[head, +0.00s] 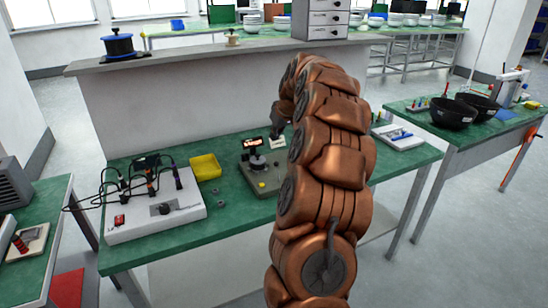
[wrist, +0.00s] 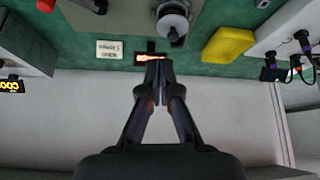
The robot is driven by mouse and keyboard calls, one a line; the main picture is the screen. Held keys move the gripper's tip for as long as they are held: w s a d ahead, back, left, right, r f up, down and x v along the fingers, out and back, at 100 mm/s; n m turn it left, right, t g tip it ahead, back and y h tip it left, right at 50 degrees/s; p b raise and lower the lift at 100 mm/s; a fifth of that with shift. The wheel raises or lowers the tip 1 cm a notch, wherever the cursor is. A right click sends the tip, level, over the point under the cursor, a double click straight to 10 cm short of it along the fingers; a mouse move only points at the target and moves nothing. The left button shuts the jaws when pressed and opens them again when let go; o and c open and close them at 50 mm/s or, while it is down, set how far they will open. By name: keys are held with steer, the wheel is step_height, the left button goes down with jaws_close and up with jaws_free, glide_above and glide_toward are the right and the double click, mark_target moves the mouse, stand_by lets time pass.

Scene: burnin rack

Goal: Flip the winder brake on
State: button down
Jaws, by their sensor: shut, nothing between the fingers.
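The winder appears to be the grey-based device (head: 262,181) on the green bench, with a round spindle that also shows in the wrist view (wrist: 173,22). A small black sign with orange lit text (head: 252,143) stands behind the spindle; in the wrist view the sign (wrist: 150,57) is partly covered by my fingertips. A white label card (head: 278,143) is beside it. I cannot tell which part is the brake switch or how it is set. My gripper (wrist: 157,68) is shut and empty, above the back of the bench near the sign; contact cannot be told.
A grey partition (head: 180,100) rises behind the bench. A white tray with a blue item (head: 398,136) lies to the right. Two small nuts lie on the bench.

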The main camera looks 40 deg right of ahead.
steer(key=p+x, duration=0.2)
steer(key=x, duration=0.7)
steer(key=shift+w+f, duration=0.2)
steer(key=shift+f, duration=0.3)
steer(key=shift+s+a+p, duration=0.1)
steer(key=shift+s+p, duration=0.35)
steer(key=shift+s, duration=0.3)
steer(key=shift+s+a+f+p, duration=0.1)
steer(key=shift+s+f+p, duration=0.05)
steer(key=shift+s, duration=0.4)
steer(key=shift+s+a+f+p, duration=0.15)
steer(key=shift+s, duration=0.4)
steer(key=shift+s+f+b, duration=0.1)
steer(key=shift+b, duration=0.45)
steer(key=shift+s+t+b, duration=0.1)
steer(key=shift+t+b, duration=0.2)
steer(key=shift+b, duration=0.05)
